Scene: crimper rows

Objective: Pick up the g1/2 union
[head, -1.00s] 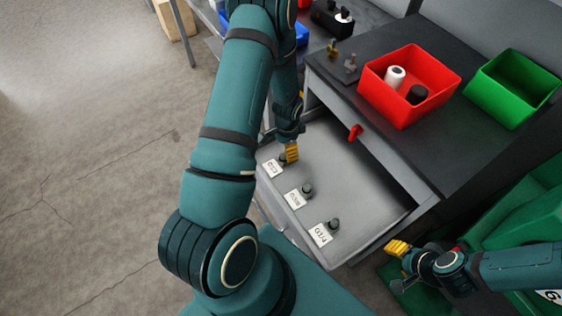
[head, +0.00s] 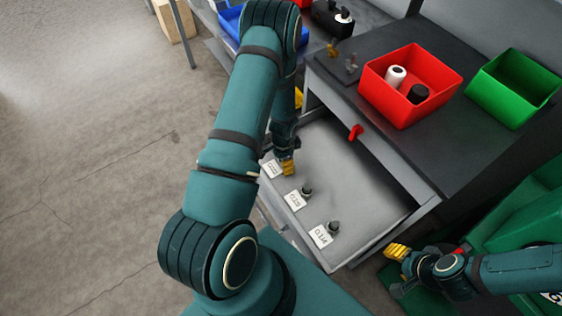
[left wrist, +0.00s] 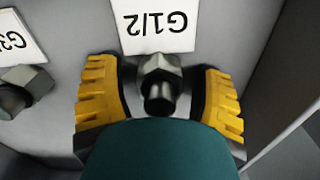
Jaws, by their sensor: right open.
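The G1/2 union (left wrist: 160,85) is a dark metal hex fitting in the drawer, beside a white label (left wrist: 155,25) reading G1/2. In the left wrist view my left gripper (left wrist: 160,100) is open, with one yellow finger on each side of the union and a gap to both. In the head view my left gripper (head: 287,168) is low over the far-left end of the drawer and hides the union. My right gripper (head: 398,252) is open and empty, to the right of the drawer.
The open drawer (head: 355,185) also holds a middle fitting (head: 306,191) and a G1/4 fitting (head: 333,227) by their labels. A red bin (head: 440,72) and a green bin (head: 515,90) stand on the cabinet top.

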